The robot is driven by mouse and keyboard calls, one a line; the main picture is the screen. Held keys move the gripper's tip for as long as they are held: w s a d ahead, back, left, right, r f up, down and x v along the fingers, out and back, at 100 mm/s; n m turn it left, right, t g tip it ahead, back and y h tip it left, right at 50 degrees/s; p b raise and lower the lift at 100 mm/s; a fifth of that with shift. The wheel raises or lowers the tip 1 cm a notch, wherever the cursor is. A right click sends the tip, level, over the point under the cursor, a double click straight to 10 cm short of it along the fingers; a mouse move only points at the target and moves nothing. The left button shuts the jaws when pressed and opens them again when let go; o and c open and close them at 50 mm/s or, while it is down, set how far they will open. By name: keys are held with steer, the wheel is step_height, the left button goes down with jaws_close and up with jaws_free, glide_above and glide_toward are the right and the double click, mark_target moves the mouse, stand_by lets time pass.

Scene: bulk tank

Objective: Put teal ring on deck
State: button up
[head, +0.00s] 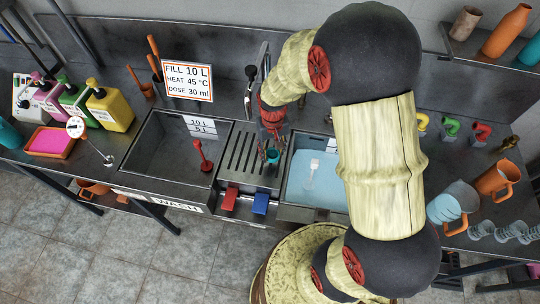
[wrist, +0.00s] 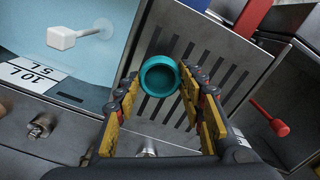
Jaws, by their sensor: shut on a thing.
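The teal ring (wrist: 160,92) is between the two fingertips of my gripper (wrist: 160,84) in the wrist view, with its opening facing the camera. The gripper is shut on it. The ring also shows in the head view (head: 272,157), just below my gripper (head: 272,143). The deck (head: 240,150) is the slotted grey metal strip between the two basins; its slots also show behind the ring in the wrist view (wrist: 222,72). The ring is over the deck's right part, near the water-filled basin. I cannot tell whether it touches the deck.
The water-filled basin (head: 305,201) holds a white-headed tool (head: 312,172). The empty basin (head: 160,162) holds a red plunger (head: 203,157). A red block (head: 230,198) and a blue block (head: 261,203) sit at the deck's front. A tap stands behind the deck.

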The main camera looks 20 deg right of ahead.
mark_target(270, 149)
steer(key=shift+w+f, duration=0.95)
steer(key=shift+f, duration=0.25)
steer(key=shift+f+b, duration=0.45)
steer(key=shift+f, duration=1.05)
steer(key=shift+f, duration=0.15)
steer(key=o, duration=1)
steer(key=shift+c, duration=0.2)
step_height(270, 149, up, 12)
steer(key=shift+r+p, duration=0.2)
steer(key=shift+p, duration=0.85)
